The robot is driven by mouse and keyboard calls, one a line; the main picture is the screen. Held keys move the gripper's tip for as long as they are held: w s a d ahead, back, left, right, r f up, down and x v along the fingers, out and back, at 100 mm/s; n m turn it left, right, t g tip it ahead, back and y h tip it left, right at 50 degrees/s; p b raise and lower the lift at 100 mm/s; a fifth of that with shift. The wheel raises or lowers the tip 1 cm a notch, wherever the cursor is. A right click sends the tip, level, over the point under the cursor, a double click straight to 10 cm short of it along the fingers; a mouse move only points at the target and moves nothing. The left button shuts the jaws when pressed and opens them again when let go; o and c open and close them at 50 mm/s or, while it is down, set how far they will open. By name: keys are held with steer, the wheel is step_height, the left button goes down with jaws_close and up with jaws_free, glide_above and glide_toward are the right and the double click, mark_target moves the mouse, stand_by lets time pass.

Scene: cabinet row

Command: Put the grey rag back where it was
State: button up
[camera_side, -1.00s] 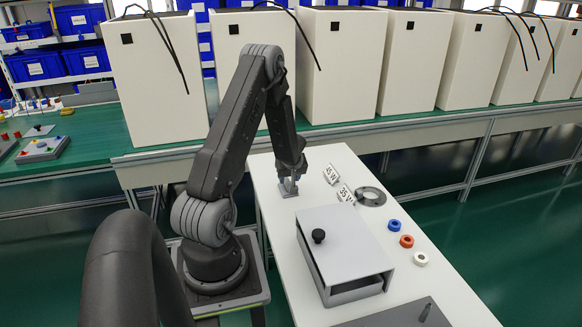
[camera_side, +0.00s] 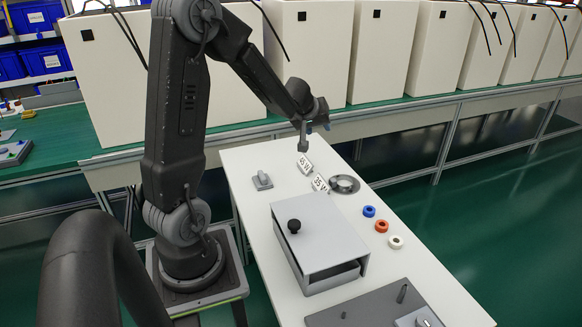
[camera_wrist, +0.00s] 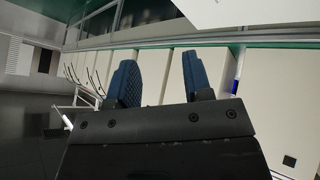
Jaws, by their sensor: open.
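A small grey piece (camera_side: 262,181) lies on the white table near its far left corner. It looks like the grey rag, but it is too small to tell its folds. My gripper (camera_side: 318,127) is raised above the table's far edge, to the right of the grey piece and apart from it. In the wrist view the two dark blue fingers (camera_wrist: 155,85) stand apart with nothing between them. The wrist view looks out past the table toward the cabinets, and the grey piece does not show there.
A grey box (camera_side: 318,240) with a black knob stands mid-table. Two number signs (camera_side: 305,166) and a grey ring (camera_side: 345,184) lie behind it. Blue (camera_side: 369,211), orange (camera_side: 381,226) and white (camera_side: 396,242) rings line the right edge. A dark grey plate (camera_side: 350,315) lies in front.

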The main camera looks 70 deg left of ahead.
steer(key=s+d+r+m+t+h, duration=0.1)
steer(key=d+r+m+h, duration=0.3)
steer(key=d, duration=0.7)
steer(key=d+r+m+t+h, duration=0.1)
steer(key=d+r+m+t, duration=0.15)
steer(key=d+r, duration=0.6)
steer(key=s+d+f+m+g, duration=0.1)
steer(key=s+d+m+g, duration=0.1)
steer(key=s+d, duration=0.3)
steer(key=s+d+f+m+g, duration=0.2)
steer(key=s+d+m, duration=0.2)
steer(key=s, duration=0.8)
steer(key=shift+s+d+f, duration=0.2)
steer(key=shift+s+d, duration=0.05)
steer(key=shift+d, duration=0.8)
steer(key=shift+g, duration=0.25)
